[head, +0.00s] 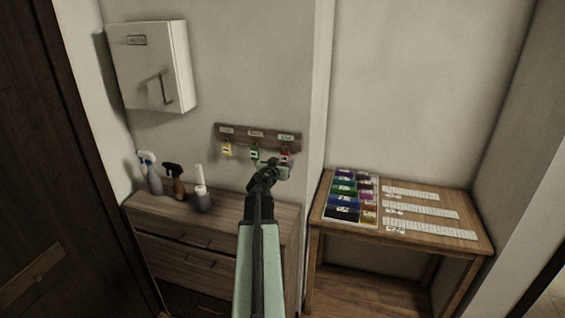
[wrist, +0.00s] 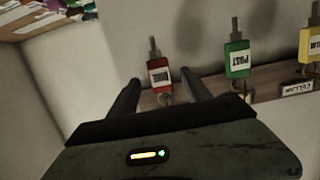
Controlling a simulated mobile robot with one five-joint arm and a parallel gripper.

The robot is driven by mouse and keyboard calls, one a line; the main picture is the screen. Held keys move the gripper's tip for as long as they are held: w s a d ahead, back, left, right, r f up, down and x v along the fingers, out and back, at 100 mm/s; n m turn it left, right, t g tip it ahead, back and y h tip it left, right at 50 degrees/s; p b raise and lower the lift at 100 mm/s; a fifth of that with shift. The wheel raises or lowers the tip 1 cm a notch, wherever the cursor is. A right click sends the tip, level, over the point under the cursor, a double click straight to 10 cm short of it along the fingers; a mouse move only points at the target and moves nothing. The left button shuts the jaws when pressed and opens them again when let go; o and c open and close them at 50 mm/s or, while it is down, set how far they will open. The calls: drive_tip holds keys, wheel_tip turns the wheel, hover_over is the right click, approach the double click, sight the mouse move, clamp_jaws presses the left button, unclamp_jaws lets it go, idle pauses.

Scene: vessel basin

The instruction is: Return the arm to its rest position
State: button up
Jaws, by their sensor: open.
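My arm reaches up and forward from the bottom of the head view. My gripper (head: 275,170) is at the right end of the key rack (head: 270,139), just in front of the red key tag (head: 285,158). In the wrist view, which looks upside down, my gripper (wrist: 162,92) is open. Its two dark fingers stand apart, one to each side of the red tag (wrist: 159,77). The tag hangs from the rack, and I see no finger touching it. A green tag (wrist: 237,58) and a yellow tag (wrist: 310,45) hang beside it.
A dresser (head: 180,243) below the rack carries spray bottles (head: 178,185) and a white-topped bottle (head: 202,192). A white cabinet (head: 152,65) is on the wall at upper left. A table (head: 470,240) at right holds a tray of colored items and paper strips. A wall corner separates them.

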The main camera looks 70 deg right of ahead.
drive_tip(key=p+v, duration=0.1)
drive_tip(key=v, duration=0.5)
drive_tip(key=shift+a, duration=0.3)
drive_tip(key=shift+r, duration=0.1)
